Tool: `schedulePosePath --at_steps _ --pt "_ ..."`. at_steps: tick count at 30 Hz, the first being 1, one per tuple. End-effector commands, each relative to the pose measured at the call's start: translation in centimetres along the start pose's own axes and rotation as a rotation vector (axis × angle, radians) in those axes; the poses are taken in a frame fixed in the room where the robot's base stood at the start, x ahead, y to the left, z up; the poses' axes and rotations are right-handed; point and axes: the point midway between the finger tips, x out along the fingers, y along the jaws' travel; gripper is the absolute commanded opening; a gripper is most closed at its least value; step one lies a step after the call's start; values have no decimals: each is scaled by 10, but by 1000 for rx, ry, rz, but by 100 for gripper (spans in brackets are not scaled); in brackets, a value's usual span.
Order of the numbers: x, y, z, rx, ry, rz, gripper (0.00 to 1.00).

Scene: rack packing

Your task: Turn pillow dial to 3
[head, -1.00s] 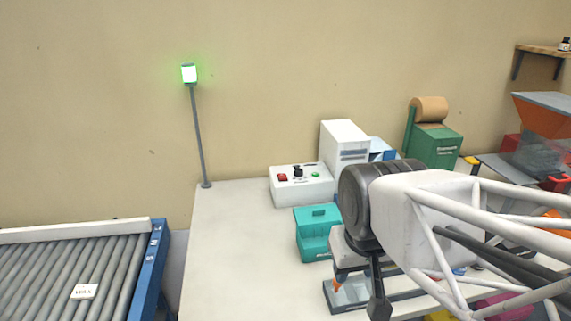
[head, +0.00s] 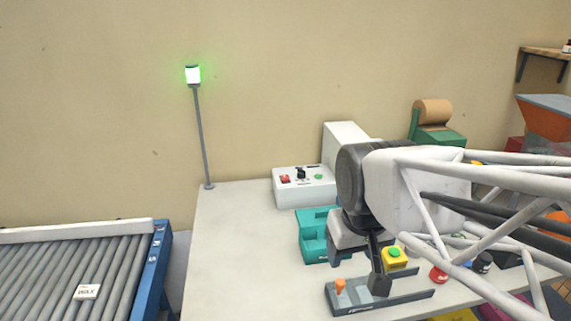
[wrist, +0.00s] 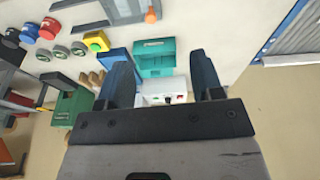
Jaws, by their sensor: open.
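The dial is a black knob (head: 301,173) on top of a white control box (head: 318,188) at the back of the table, between a red button (head: 285,179) and a green button (head: 318,176). Its pointer setting and any numbers are too small to read. My gripper (head: 378,282) is in front of the box and to its right in the head view, apart from the knob. In the wrist view my gripper (wrist: 160,60) has its two fingers spread with nothing held. The white box (wrist: 150,87) shows between them, partly hidden.
A teal box (head: 311,232) stands in front of the control box. A grey sealer with an orange knob (head: 340,286) and a yellow box with a green button (head: 394,257) are near my gripper. A lamp post (head: 202,135) stands at the left; the table's left part is clear.

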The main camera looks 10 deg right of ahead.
Motion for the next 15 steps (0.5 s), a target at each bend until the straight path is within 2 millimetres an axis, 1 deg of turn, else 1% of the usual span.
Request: schedulePosePath --at_steps 1,8,15 --pt "-1 1 -10 -14 -7 -1 60" --pt "-6 4 -61 -104 -31 -6 60" --pt "-6 8 -115 -200 -59 -15 60"
